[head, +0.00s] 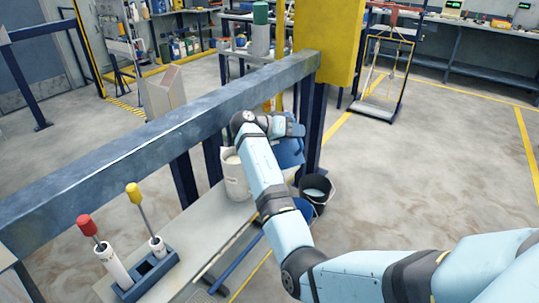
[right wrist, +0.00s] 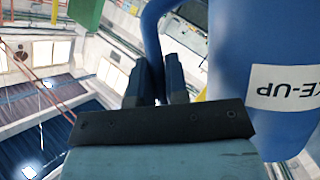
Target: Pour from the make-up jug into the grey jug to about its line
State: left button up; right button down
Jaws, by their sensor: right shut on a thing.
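The blue make-up jug (head: 289,152) is partly hidden behind my right arm in the head view. Its upside-down MAKE-UP label shows large in the right wrist view (right wrist: 235,60). My right gripper (right wrist: 158,80) is shut on the jug's blue handle (right wrist: 153,45). The pale grey jug (head: 236,182) stands upright on the bench, just left of my right forearm. The make-up jug is above and to the right of it. The grey jug's line and the make-up jug's spout are hidden, and I see no stream. My left gripper is not in view.
A thick blue-grey rail (head: 150,150) crosses behind the bench (head: 205,228). A blue holder (head: 146,277) with red- and yellow-topped tools stands at the bench's near left. A black bucket (head: 319,208) is right of the bench. A yellow column (head: 328,40) rises behind.

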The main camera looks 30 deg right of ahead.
jog(key=shift+r, duration=0.15)
jog(key=shift+w+r+n+p, duration=0.15)
jog(key=shift+n+p, duration=0.15)
jog(key=shift+p, duration=0.3)
dwell(1.3)
jog(key=shift+w+r+n+g+p, duration=0.2)
jog(key=shift+n+g+p, duration=0.1)
jog(key=shift+p, duration=0.3)
dwell(0.9)
jog(key=shift+w+r+n+h+p, duration=0.2)
jog(key=shift+n+h+p, duration=0.1)
jog(key=shift+p, duration=0.25)
jog(key=shift+g, duration=0.3)
jog(key=shift+r, duration=0.1)
dwell(0.6)
